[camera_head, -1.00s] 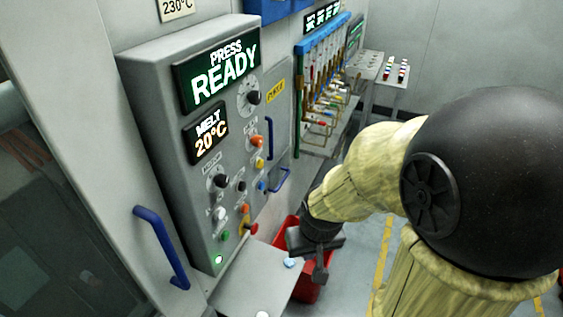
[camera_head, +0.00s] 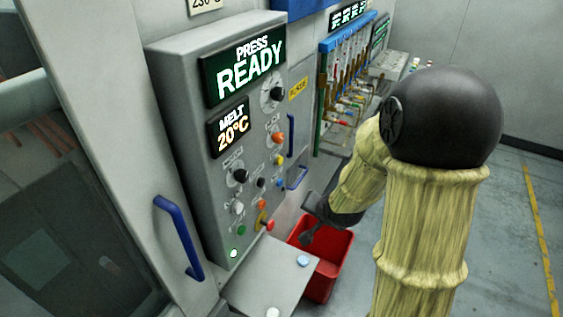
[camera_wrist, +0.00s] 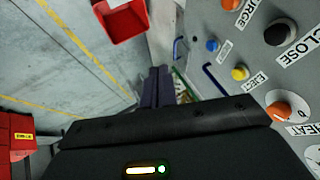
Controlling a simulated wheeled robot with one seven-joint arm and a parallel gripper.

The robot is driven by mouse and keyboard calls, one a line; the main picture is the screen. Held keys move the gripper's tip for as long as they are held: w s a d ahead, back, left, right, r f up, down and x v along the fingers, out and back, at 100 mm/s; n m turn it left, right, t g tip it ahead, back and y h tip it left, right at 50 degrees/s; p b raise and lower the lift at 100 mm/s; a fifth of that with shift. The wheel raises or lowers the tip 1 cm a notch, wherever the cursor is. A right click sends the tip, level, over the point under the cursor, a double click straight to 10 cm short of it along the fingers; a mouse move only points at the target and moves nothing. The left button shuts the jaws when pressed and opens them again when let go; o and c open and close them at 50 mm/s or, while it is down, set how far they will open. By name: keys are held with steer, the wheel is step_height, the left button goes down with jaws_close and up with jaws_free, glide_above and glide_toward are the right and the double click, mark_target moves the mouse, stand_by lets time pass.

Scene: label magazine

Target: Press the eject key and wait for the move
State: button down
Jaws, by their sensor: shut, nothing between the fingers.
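The grey press panel (camera_head: 222,215) stands at left centre in the head view, its screen (camera_head: 244,66) reading "PRESS READY". The eject key is a yellow button (camera_head: 279,160) below the orange knob. In the wrist view, the yellow button (camera_wrist: 240,73) sits beside an "EJECT" label (camera_wrist: 257,82). My gripper (camera_head: 307,236) is to the right of the panel's lower part, apart from the key. In the wrist view, my gripper's fingers (camera_wrist: 157,78) are together and empty, left of the yellow button.
A red bin (camera_head: 335,270) stands below my gripper. A grey shelf (camera_head: 265,285) juts out under the panel. A blue handle (camera_head: 291,136) and a blue button (camera_head: 280,183) lie near the key. A rack of hoses with a blue bar (camera_head: 345,33) is behind. Open floor lies at right.

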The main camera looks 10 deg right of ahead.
mark_target(280, 161)
steer(key=w+d+r+m+t+y, duration=0.1)
steer(key=w+d+m+t+y, duration=0.1)
steer(key=w+m+t, duration=0.9)
steer(key=m, duration=0.6)
steer(key=shift+w+d+r+m, duration=0.15)
steer(key=shift+w+d+m, duration=0.15)
steer(key=shift+d, duration=0.1)
steer(key=w+a, duration=0.5)
steer(key=a, duration=0.2)
steer(key=shift+w+p, duration=0.15)
steer(key=shift+p, duration=0.15)
steer(key=shift+a, duration=0.15)
stand_by(0.9)
steer(key=shift+w+a, duration=0.2)
steer(key=shift+a, duration=0.05)
